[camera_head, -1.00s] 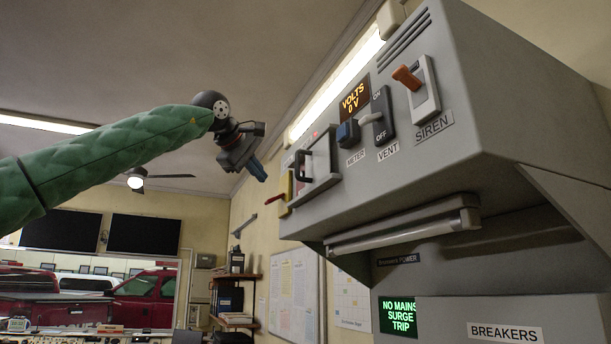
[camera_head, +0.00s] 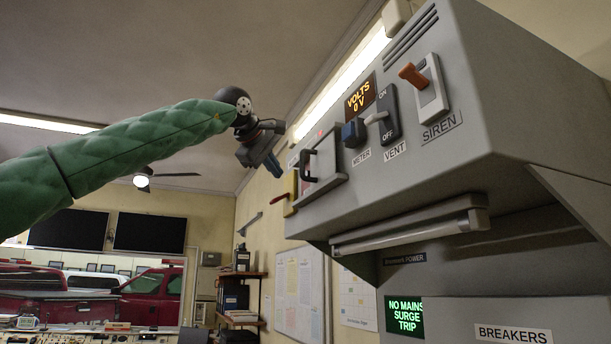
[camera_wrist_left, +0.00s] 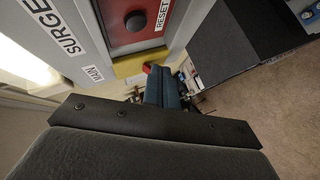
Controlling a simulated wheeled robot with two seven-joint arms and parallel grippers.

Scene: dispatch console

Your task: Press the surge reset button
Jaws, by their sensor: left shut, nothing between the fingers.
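The surge reset button (camera_wrist_left: 135,21) is a dark round knob on a red panel, at the top of the left wrist view between the SURGE label (camera_wrist_left: 32,14) and the RESET label (camera_wrist_left: 163,14). In the head view, a grey frame with a black handle (camera_head: 305,165) is on the console's far end; the button cannot be made out there. My left gripper (camera_head: 276,168) is shut and empty, left of that frame and apart from it in the picture. Its blue fingers also show in the left wrist view (camera_wrist_left: 161,84), below the red panel. My right gripper is not in view.
The grey console (camera_head: 480,150) carries a blue METER knob (camera_head: 352,133), a VENT switch (camera_head: 388,112) and an orange SIREN lever (camera_head: 412,75). A yellow piece with a red lever (camera_head: 290,190) is near my gripper. A green screen (camera_head: 405,316) reads "NO MAINS SURGE TRIP".

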